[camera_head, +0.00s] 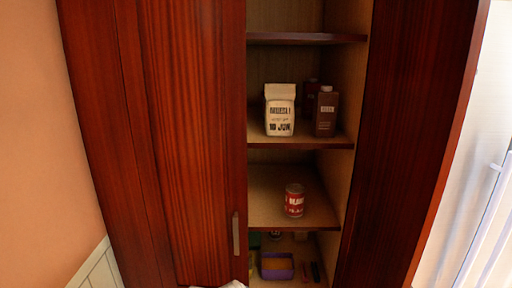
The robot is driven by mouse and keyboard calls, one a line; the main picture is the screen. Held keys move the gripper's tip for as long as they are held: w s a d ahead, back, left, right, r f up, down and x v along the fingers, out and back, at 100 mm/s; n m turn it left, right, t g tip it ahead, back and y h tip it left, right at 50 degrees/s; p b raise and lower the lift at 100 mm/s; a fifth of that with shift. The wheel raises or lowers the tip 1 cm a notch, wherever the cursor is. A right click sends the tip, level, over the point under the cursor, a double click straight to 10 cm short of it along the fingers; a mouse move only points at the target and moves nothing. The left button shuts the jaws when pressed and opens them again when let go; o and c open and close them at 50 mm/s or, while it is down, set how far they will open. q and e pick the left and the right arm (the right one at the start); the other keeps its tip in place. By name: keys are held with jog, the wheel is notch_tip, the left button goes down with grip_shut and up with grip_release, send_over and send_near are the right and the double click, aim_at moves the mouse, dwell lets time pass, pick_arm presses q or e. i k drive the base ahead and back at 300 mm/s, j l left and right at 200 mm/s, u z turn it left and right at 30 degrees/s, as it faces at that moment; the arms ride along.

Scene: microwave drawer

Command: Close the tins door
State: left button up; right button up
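A tall dark red wooden cabinet stands ahead, with a door (195,130) left of its open compartment. That door carries a thin metal handle (236,232) near its lower right edge. The shelves to its right are exposed. A red and white tin (294,201) stands upright on the shelf below the middle. Another dark red panel (412,130) is at the right; I cannot tell whether it is a door or a fixed part. Neither gripper shows clearly. A small white shape (233,285) is cut off at the bottom edge, and I cannot tell what it is.
A white carton (280,110) and a brown bottle (325,112) stand on the shelf (300,143) above the tin. A purple container (277,266) and small items sit at the bottom. An orange wall (35,130) is at the left, and a pale surface (490,150) at the right.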

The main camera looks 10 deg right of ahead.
aim_at(425, 54)
jog(key=k+l, duration=0.15)
jog(key=l, duration=0.25)
jog(key=k+l, duration=0.2)
jog(key=l, duration=0.2)
jog(key=k+l, duration=0.15)
jog(key=l, duration=0.25)
jog(key=k+l, duration=0.15)
jog(key=l, duration=0.2)
jog(key=k+l+u, duration=0.1)
jog(key=l, duration=0.3)
jog(key=k+l, duration=0.25)
jog(key=l, duration=0.15)
